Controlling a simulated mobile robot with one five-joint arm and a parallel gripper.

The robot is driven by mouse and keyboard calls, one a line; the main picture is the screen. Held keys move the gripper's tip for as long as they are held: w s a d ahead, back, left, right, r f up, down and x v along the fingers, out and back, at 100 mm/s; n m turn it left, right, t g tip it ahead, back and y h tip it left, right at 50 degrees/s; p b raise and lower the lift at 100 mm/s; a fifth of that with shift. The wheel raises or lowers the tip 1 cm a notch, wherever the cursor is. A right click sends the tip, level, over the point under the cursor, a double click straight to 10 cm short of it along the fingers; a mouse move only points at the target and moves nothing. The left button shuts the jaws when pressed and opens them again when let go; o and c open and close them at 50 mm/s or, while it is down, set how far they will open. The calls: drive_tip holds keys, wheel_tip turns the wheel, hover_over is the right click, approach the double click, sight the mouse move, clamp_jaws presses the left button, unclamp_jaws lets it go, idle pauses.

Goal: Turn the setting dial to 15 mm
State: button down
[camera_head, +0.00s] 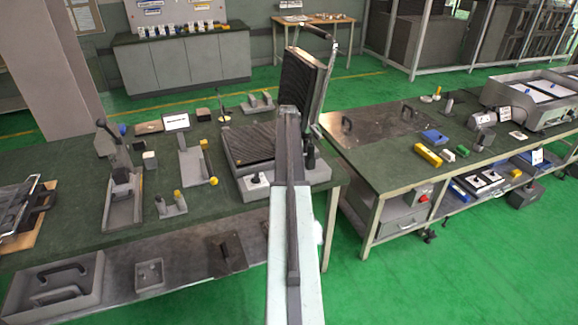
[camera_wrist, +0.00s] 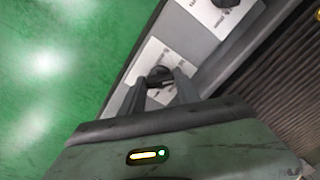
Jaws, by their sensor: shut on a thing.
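The heating press stands on the green-topped bench with its ribbed lower plate (camera_head: 252,143) exposed and its ribbed lid (camera_head: 303,85) raised. In the wrist view its grey front panel (camera_wrist: 125,87) carries two white labels. A black dial (camera_wrist: 159,74) sits on the nearer label, between the fingers of my gripper (camera_wrist: 162,82), which is shut on it. A second black dial (camera_wrist: 226,3) is on the farther label, partly cut off by the frame's top edge. The label print and the dial's setting are too small to read. In the head view my arm hides the gripped dial.
A lever tool (camera_head: 122,190), a yellow-ended fixture (camera_head: 192,162) and small blocks stand left of the press. The right bench (camera_head: 390,165) holds a yellow block (camera_head: 427,155) and other parts. Green floor (camera_head: 400,270) is clear in front of it.

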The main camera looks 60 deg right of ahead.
drive_tip(key=m, duration=0.4)
drive_tip(key=shift+s+m, duration=0.2)
drive_tip(key=shift+m, duration=0.1)
drive_tip(key=shift+f+m, duration=0.1)
drive_tip(key=shift+m, duration=2.2)
drive_tip(key=c, duration=0.9)
unclamp_jaws()
